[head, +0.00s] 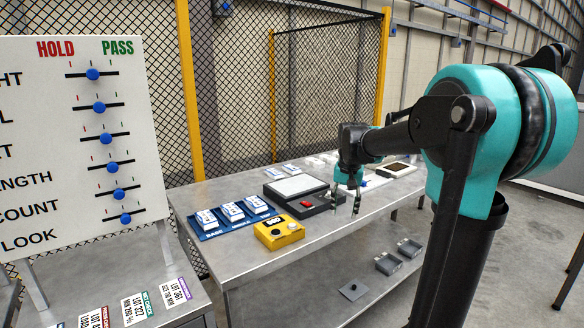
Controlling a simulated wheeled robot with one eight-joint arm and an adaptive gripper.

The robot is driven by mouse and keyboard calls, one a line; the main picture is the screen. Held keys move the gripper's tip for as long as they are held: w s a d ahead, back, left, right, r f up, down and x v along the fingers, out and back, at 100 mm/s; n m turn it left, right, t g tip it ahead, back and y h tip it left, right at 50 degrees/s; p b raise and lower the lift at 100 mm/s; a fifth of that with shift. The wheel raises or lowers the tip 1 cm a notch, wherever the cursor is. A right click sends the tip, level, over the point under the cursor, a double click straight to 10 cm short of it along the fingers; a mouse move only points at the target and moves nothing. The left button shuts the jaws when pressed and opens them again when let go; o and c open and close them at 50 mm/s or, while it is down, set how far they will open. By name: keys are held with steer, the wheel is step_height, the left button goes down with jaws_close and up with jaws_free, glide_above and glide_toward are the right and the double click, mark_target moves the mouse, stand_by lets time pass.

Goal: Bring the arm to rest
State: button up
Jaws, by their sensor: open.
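My gripper (345,203) hangs over the grey metal table, fingers pointing down and apart, with nothing between them. It is at the right of the scale's red-buttoned front part, and I cannot tell its exact height over the table. My teal and black arm (450,115) reaches in from the right, bent toward the table.
The metal table (233,274) bears a blue tray (212,234) with several white packs, a yellow box (279,232) and a scale (297,187). A HOLD/PASS slider board (60,215) stands at left. Labelled cards lie on a lower-left bench. A yellow-framed mesh fence (232,90) stands behind.

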steer(key=s+d+f+n+t, duration=0.2)
steer(key=s+f+n, duration=0.1)
steer(key=s+f, duration=1.5)
steer(key=s, duration=0.4)
steer(key=shift+s+d+t, duration=0.25)
steer(key=shift+s+t, duration=0.15)
steer(key=shift+f, duration=0.1)
